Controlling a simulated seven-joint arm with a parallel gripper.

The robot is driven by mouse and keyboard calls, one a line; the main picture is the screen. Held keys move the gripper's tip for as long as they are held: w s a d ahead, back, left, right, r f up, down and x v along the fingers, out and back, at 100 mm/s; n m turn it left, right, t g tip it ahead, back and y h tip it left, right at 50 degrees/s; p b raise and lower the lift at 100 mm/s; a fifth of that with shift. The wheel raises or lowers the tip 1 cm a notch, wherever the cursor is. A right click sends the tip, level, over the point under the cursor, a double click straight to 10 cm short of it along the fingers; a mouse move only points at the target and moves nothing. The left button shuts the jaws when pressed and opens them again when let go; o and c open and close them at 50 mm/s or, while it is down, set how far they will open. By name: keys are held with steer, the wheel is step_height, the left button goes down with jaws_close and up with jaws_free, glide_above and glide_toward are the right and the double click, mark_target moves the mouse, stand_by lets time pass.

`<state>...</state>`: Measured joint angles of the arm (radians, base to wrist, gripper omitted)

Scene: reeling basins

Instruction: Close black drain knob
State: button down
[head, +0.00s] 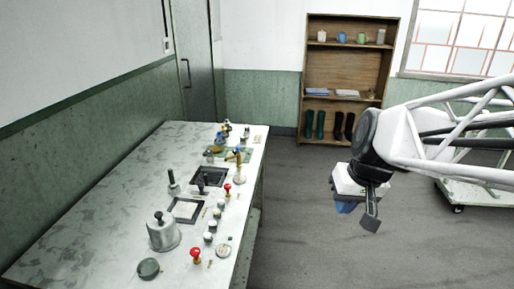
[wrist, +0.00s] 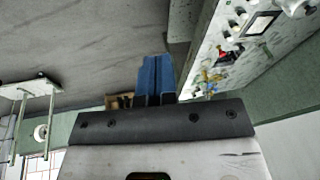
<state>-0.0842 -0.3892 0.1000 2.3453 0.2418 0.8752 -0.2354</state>
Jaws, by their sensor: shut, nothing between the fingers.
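Several dark-topped knobs stand on the counter in the head view, too small to tell which is the drain knob. One black knob (head: 201,186) is at the dark square basin (head: 221,176). Another dark-handled knob (head: 172,178) stands left of it, and one (head: 158,216) tops a grey metal pot. My gripper (head: 346,207) hangs over the floor, well right of the counter and touching nothing. Its blue fingers (wrist: 156,80) are together and empty in the wrist view.
The grey counter (head: 110,185) also carries red knobs (head: 196,253), a light-filled square basin (head: 187,210), a round dark dish (head: 148,268) and brass fittings. A wooden shelf (head: 312,80) with boots stands behind. A white cart (head: 480,195) is at right. Floor between counter and gripper is clear.

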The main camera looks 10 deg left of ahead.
mark_target(201, 189)
steer(key=w+a+f+n+y, duration=0.1)
steer(key=w+a+f, duration=0.2)
steer(key=w+a, duration=0.55)
steer(key=w+a+f+n+y, duration=0.2)
steer(key=w+a+f, duration=0.2)
steer(key=w+a, duration=0.45)
steer(key=w+a+f+n+y, duration=0.1)
steer(key=w+a+f, duration=0.2)
steer(key=w+a, duration=0.55)
steer(key=w+a+f+y, duration=0.1)
steer(key=w+a+f, duration=0.7)
steer(key=w, duration=0.2)
steer(key=shift+w+f+n+g, duration=0.3)
steer(key=shift+n+g, duration=0.1)
steer(key=shift+a+f, duration=0.1)
steer(key=shift+f, duration=0.05)
steer(key=x, duration=0.9)
steer(key=shift+a, duration=0.15)
steer(key=shift+a+f, duration=0.25)
steer(key=shift+a, duration=0.1)
steer(key=shift+s+a+r, duration=0.15)
steer(key=shift+s+a, duration=0.25)
steer(key=shift+a, duration=0.4)
steer(key=shift+s+a+r, duration=0.15)
steer(key=shift+s+a, duration=0.3)
steer(key=shift+a, duration=0.3)
